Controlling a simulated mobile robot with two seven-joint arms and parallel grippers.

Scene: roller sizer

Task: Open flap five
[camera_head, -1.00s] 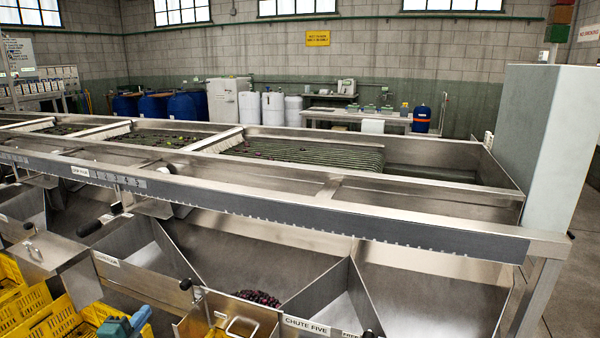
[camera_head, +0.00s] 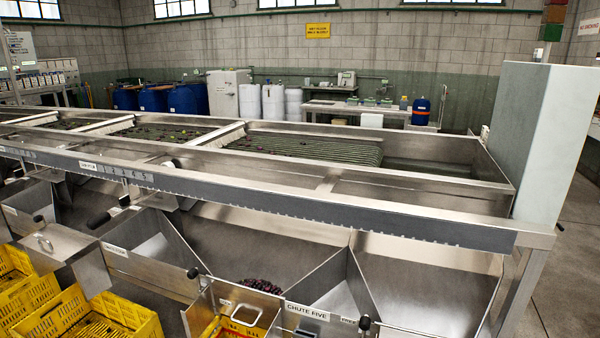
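The label reading CHUTE FIVE (camera_head: 307,312) is on a metal chute front at the bottom centre. Just left of it is a metal flap with a loop handle (camera_head: 238,315), which I take to be flap five. A heap of dark fruit (camera_head: 258,286) shows behind the flap's upper edge. Neither of my grippers is in view.
Yellow crates (camera_head: 85,318) stand at the lower left. The long steel sizer frame (camera_head: 280,200) crosses the view above the chutes. A grey cabinet (camera_head: 525,140) stands at its right end.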

